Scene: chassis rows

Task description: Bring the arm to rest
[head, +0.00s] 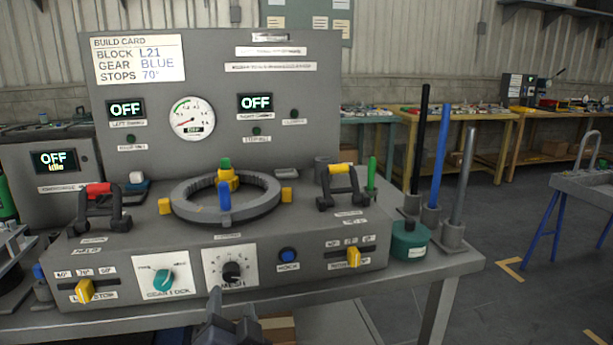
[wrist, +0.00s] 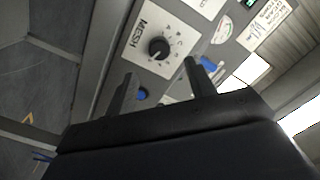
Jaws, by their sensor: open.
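My gripper (head: 233,322) is at the bottom middle of the head view, in front of the grey console (head: 330,262) and below its MESH dial (head: 232,271). In the wrist view my gripper (wrist: 158,80) has its two fingers apart, with nothing seen between them. Most of my arm is out of the head view.
A ring (head: 262,206) with a blue and a yellow post stands on the console. Black, blue and grey rods (head: 437,160) stand upright at the right, beside a green round container (head: 408,240). Two OFF displays (head: 126,110) are on the back panel.

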